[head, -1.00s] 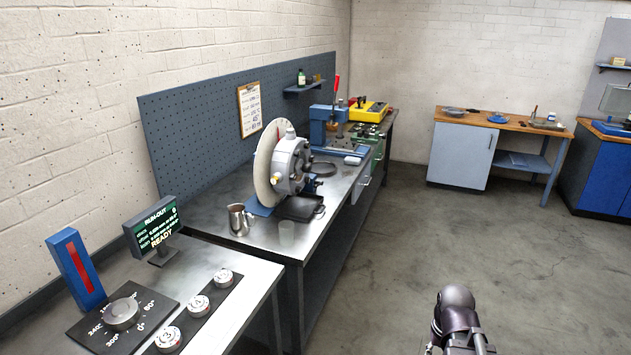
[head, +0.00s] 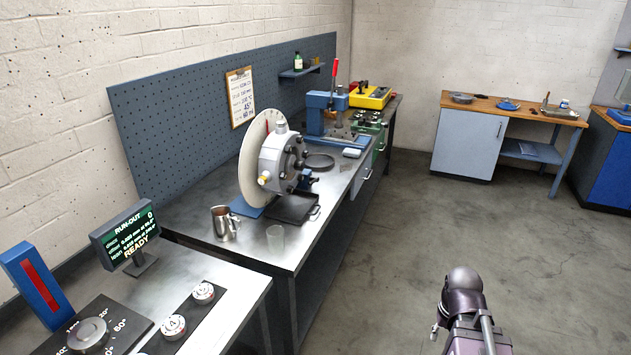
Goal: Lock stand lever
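A rotor stand stands on the steel bench, with a pale disc (head: 252,160) and a grey bolted hub (head: 283,160) held upright on a blue base (head: 247,207). A small brass fitting (head: 264,179) sticks out low on the hub. A small dark blue part (head: 308,182) sits at the hub's right side; I cannot tell whether it is the stand lever. Farther back, a blue press-like device (head: 318,112) carries an upright red handle (head: 336,72). Part of my arm shows at the bottom right, over the floor, well apart from the bench. My gripper cannot be made out.
A run-out screen (head: 127,236) reading READY is on the near bench. The floor (head: 400,220) right of the benches is clear.

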